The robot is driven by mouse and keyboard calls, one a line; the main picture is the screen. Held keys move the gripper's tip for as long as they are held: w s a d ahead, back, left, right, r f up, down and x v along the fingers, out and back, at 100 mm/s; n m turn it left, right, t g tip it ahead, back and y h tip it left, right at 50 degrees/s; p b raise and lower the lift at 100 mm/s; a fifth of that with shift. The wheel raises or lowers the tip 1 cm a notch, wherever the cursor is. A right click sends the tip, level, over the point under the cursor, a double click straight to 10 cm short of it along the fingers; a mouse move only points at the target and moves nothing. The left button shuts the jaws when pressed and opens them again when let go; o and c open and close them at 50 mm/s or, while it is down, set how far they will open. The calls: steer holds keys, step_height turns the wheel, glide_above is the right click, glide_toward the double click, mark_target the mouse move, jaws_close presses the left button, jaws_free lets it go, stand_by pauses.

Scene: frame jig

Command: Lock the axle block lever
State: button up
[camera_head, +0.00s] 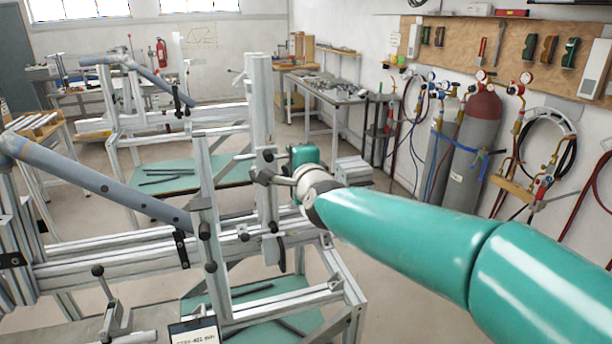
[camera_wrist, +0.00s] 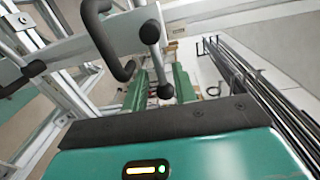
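In the head view my gripper (camera_head: 276,178) is beside the tall upright profile of the frame jig (camera_head: 260,105), close to dark knobs there. The fingertips are hard to make out in that view, and my arm hides part of the jig behind it.
A black curved handle (camera_wrist: 103,40) is just left of the lever. A grey tube (camera_head: 110,190) runs into the jig from the left. Gas cylinders (camera_head: 470,150) stand by the right wall, and a workbench (camera_head: 325,88) is at the back. Floor right of the jig is open.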

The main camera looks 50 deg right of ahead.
steer(key=v, duration=1.1)
steer(key=shift+s+a, duration=0.25)
steer(key=shift+s, duration=0.1)
steer(key=w+a+f+n+y, duration=0.3)
steer(key=w+a+n+y, duration=0.15)
steer(key=a+n, duration=0.45)
steer(key=s+a+f+n+g+y, duration=0.2)
steer(key=a+f+n, duration=0.4)
steer(key=a, duration=0.3)
steer(key=s+a+f+n+g+y, duration=0.2)
steer(key=s+a+f+n+g, duration=0.2)
steer(key=a+n, duration=0.5)
step_height(320, 180, down, 2)
steer(key=g, duration=0.3)
steer(key=shift+a+f, duration=0.25)
steer(key=shift+a, duration=0.05)
steer(key=shift+s+y, duration=0.1)
steer(key=shift+y, duration=0.15)
